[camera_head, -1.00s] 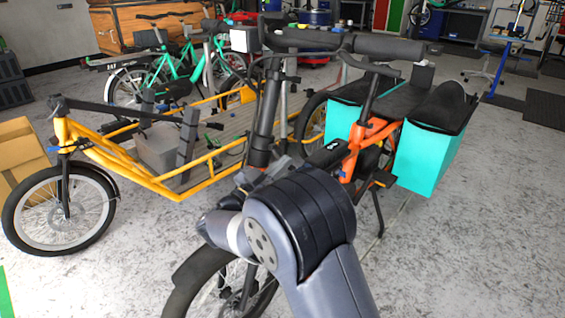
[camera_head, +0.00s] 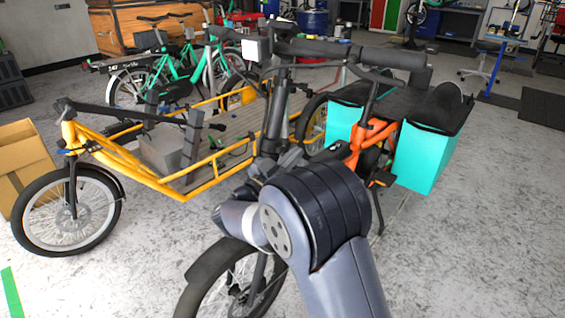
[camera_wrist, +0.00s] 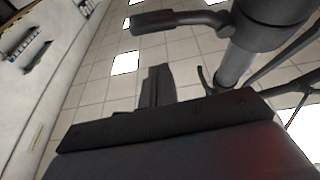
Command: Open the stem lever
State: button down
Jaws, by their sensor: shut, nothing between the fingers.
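The orange cargo bike (camera_head: 372,135) stands in front of me, its dark stem (camera_head: 275,115) rising to the handlebar (camera_head: 350,50). In the wrist view, a dark lever-like piece (camera_wrist: 180,20) extends left from a thick collar (camera_wrist: 268,28) on an upright tube (camera_wrist: 234,66). It looks like the stem lever, lying roughly level, but I cannot be sure. My gripper (camera_wrist: 157,84) is shut and empty, below and apart from this piece in the picture. In the head view, my arm covers the lower stem and hides the fingertips.
A yellow cargo bike (camera_head: 150,178) stands on the left beside a cardboard box (camera_head: 25,165). Turquoise panniers (camera_head: 428,158) hang at the orange bike's rear. Green bikes (camera_head: 190,72) stand behind.

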jog(key=w+a+p+v, duration=0.1)
jog(key=v, duration=0.8)
jog(key=shift+s+a, duration=0.35)
